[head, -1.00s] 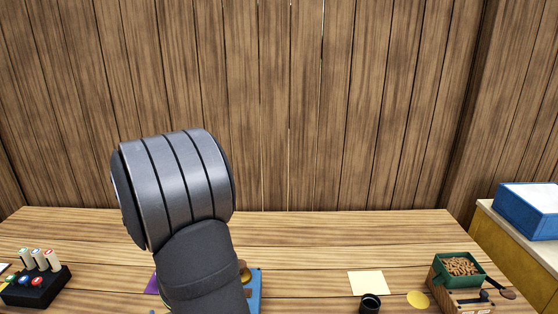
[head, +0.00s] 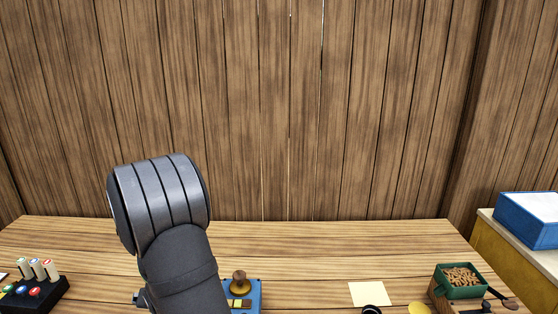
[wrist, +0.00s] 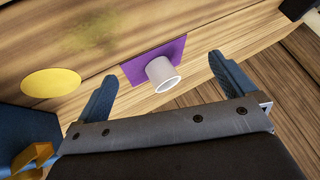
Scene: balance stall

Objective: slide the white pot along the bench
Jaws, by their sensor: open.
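The white pot (wrist: 163,75) shows in the wrist view as a short, hollow cylinder at the near edge of a purple square (wrist: 147,56) on the wooden bench. My gripper (wrist: 160,80) is open, with one blue finger to the left of the pot and one to the right. The pot appears between the fingertips in the picture, and I see wood between it and each finger; I cannot tell the height of the fingers above the bench. In the head view my arm hides the pot and the purple square.
A blue device with a brown knob (head: 240,282) stands right of my arm. A black box with levers and buttons (head: 36,285) is at the left. A cream sheet (head: 368,293), a black cup (head: 371,309) and a green bin (head: 459,281) are at the right. A yellow disc (wrist: 51,83) lies left of the gripper.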

